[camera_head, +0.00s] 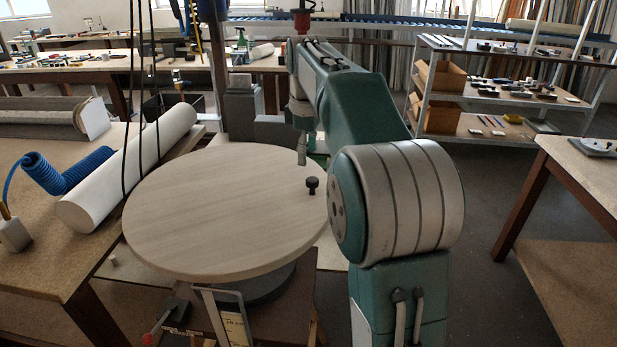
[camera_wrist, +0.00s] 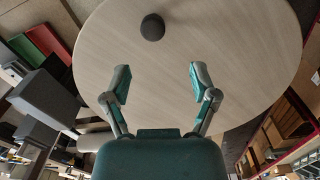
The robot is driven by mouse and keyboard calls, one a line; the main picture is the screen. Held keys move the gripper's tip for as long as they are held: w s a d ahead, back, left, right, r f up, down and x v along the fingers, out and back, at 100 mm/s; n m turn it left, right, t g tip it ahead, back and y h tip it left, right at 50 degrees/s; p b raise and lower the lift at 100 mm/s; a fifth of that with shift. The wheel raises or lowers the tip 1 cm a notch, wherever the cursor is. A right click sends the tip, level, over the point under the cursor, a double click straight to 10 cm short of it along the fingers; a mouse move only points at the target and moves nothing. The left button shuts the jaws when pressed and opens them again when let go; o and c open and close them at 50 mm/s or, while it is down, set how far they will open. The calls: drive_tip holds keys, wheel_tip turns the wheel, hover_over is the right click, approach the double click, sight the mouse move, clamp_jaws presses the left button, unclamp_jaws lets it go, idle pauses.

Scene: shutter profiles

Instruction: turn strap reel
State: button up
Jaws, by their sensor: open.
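The strap reel seems to be the large round pale wood-grain disc (camera_head: 220,210), lying flat on a dark round base. A small black knob (camera_head: 312,184) stands upright near its right edge. In the wrist view the knob (camera_wrist: 152,27) is at the top, beyond the fingertips and roughly between their lines. The disc (camera_wrist: 215,45) fills the upper middle there. My gripper (camera_wrist: 158,82) is open and empty, its two teal fingers spread over the disc and apart from the knob. In the head view my gripper (camera_head: 302,155) shows small near the disc's far right edge, partly hidden by my arm.
A white roll (camera_head: 135,165) and a blue coiled hose (camera_head: 70,172) lie on the table to the left. A metal-framed stand (camera_head: 225,315) is in front of the disc. Shelves (camera_head: 490,95) stand at the back right, and a table edge (camera_head: 580,170) is at the right.

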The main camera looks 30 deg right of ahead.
sight(312, 179)
drive_tip(key=f, duration=0.2)
drive_tip(key=d+f, duration=0.1)
drive_tip(key=f, duration=0.1)
drive_tip(key=d+f, duration=0.1)
drive_tip(key=f, duration=0.1)
drive_tip(key=shift+f, duration=0.4)
drive_tip(key=shift+a+f, duration=0.15)
drive_tip(key=shift+a, duration=0.55)
drive_tip(key=shift+d, duration=0.3)
clamp_jaws()
